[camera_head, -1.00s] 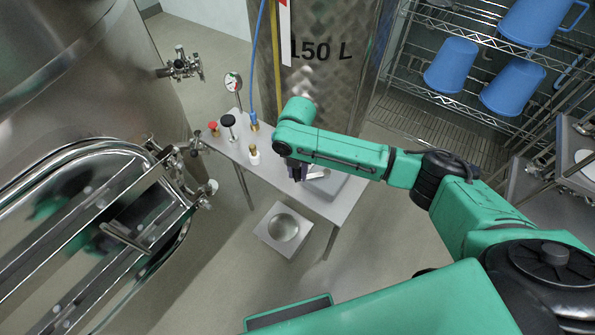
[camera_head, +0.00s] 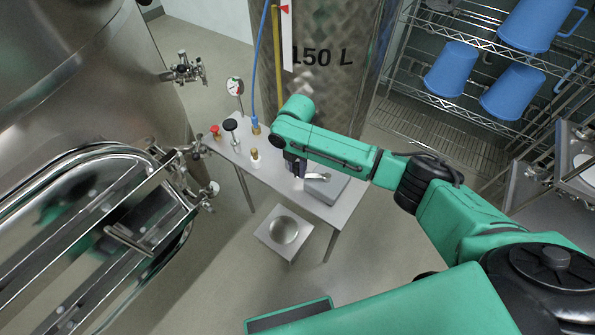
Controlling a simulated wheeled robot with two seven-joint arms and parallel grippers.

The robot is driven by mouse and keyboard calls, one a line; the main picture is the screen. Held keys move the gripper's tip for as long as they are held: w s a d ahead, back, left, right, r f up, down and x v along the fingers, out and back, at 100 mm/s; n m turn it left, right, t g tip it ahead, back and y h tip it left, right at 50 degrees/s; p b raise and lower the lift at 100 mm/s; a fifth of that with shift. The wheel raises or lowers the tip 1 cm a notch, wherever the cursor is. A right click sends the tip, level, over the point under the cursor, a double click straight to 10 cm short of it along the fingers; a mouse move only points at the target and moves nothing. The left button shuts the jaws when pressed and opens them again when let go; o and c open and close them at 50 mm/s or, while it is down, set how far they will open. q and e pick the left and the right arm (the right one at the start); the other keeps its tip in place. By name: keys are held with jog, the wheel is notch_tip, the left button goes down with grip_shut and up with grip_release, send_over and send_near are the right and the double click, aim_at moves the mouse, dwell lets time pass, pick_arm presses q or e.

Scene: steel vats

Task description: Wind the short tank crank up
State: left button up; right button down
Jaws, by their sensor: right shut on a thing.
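A small grey box (camera_head: 327,189) sits on the right part of the steel table, in front of the tall tank marked 150 L (camera_head: 335,95). A short bright metal crank arm (camera_head: 318,177) shows at the box's top. My right gripper (camera_head: 297,168) points down at the crank's left end and is shut on the crank. The wrist and fingers hide the grip itself. My left gripper is not in view.
The steel table (camera_head: 308,207) also carries a pressure gauge (camera_head: 235,87), red and black knobs and a brass fitting with a blue hose. A large steel vat (camera_head: 85,65) fills the left. A wire shelf (camera_head: 455,98) with blue jugs stands at right.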

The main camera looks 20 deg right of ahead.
jog(key=w+m, duration=0.1)
jog(key=w+d+m, duration=0.1)
jog(key=m, duration=0.1)
jog(key=w+m, duration=0.1)
jog(key=shift+w+d+m, duration=0.15)
jog(key=shift+d+m, duration=0.25)
jog(key=w+d+m, duration=0.1)
jog(key=d+m, duration=0.1)
jog(key=m, duration=0.1)
jog(key=shift+w, duration=0.4)
jog(key=shift+w+d+m, duration=0.25)
jog(key=shift+d+m, duration=0.25)
jog(key=shift+m, duration=0.25)
jog(key=shift+w+d+m, duration=0.2)
jog(key=shift+d+m, duration=0.3)
jog(key=shift+m, duration=0.25)
jog(key=shift+r, duration=0.1)
jog(key=c, duration=0.6)
grip_release()
